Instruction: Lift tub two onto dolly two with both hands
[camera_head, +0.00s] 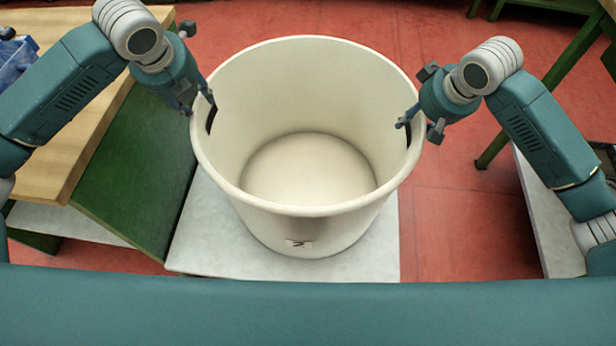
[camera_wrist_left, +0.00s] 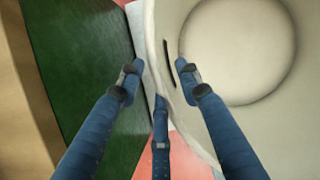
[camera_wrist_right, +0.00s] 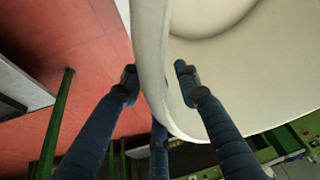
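A large cream tub (camera_head: 300,222) stands upright and empty on a pale grey slab (camera_head: 205,235), with a small marked label (camera_head: 299,243) low on its front. It has a dark handle slot (camera_head: 211,119) at the left and another (camera_head: 408,134) at the right. My left gripper (camera_head: 201,104) is at the left rim; in the left wrist view (camera_wrist_left: 160,76) its open fingers straddle the wall near the slot, with gaps. My right gripper (camera_head: 417,128) is at the right rim; in the right wrist view (camera_wrist_right: 157,78) its open fingers straddle the wall. No dolly is clearly identifiable.
A wooden-topped table (camera_head: 75,150) with a green side panel (camera_head: 140,165) is close on the left. A blue crate (camera_head: 14,62) sits on it. Another pale slab (camera_head: 548,215) is at the right. Red floor (camera_head: 455,225) is clear between the slabs.

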